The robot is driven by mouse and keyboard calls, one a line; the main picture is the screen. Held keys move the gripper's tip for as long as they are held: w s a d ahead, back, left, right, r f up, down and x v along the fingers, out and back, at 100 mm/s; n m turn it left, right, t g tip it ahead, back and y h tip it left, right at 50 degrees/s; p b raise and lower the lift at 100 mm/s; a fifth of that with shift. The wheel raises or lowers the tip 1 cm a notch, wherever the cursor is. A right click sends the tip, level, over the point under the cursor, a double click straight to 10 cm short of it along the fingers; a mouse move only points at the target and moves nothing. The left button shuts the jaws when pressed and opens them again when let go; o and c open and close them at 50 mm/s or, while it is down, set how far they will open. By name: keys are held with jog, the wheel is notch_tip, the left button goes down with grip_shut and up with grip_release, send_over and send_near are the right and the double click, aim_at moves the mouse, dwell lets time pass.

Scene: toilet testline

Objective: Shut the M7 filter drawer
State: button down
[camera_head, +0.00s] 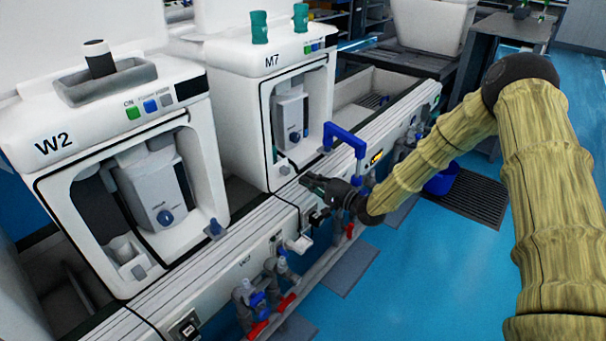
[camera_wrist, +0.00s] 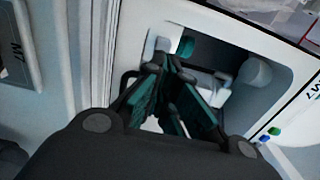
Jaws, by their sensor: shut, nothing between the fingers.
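The white M7 machine (camera_head: 235,85) stands on the bench in the head view, its front recess holding a grey unit (camera_head: 290,115). A small light piece (camera_head: 286,167) sits at the recess's lower left; I cannot tell whether it is the filter drawer. My gripper (camera_head: 308,181) is in front of the recess's lower edge, near the bench rail. In the wrist view my gripper (camera_wrist: 172,68) has its dark teal fingers together and empty, pointing at the recess (camera_wrist: 225,60). The fingers hide part of the recess, and contact is unclear.
A blue bent handle (camera_head: 345,140) stands right of the recess. The W2 machine (camera_head: 100,130) is at left. A small white piece (camera_head: 297,243) juts from the bench front, above pipes and valves with red levers (camera_head: 285,302).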

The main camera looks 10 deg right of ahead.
jog(key=v, duration=0.9)
jog(key=s+a+f+n+g+h, duration=0.1)
jog(key=s+a+f+g+h, duration=0.2)
jog(key=s+f, duration=0.6)
jog(key=s+f+n+g+h, duration=0.35)
jog(key=s+f, duration=0.55)
jog(key=s, duration=0.4)
jog(key=s+f+n+g+h, duration=0.2)
jog(key=s+f+g+h, duration=0.15)
jog(key=s+f, duration=0.7)
jog(key=s+d+r+n+g+h+p, duration=0.1)
jog(key=s+d+r+g, duration=0.1)
jog(key=s, duration=0.6)
jog(key=s+d+r+n+g+h+p, duration=0.1)
jog(key=s+d+n+g, duration=0.1)
jog(key=s, duration=0.6)
notch_tip(320, 180, up, 19)
jog(key=p, duration=1.9)
jog(key=shift+w+a, duration=0.25)
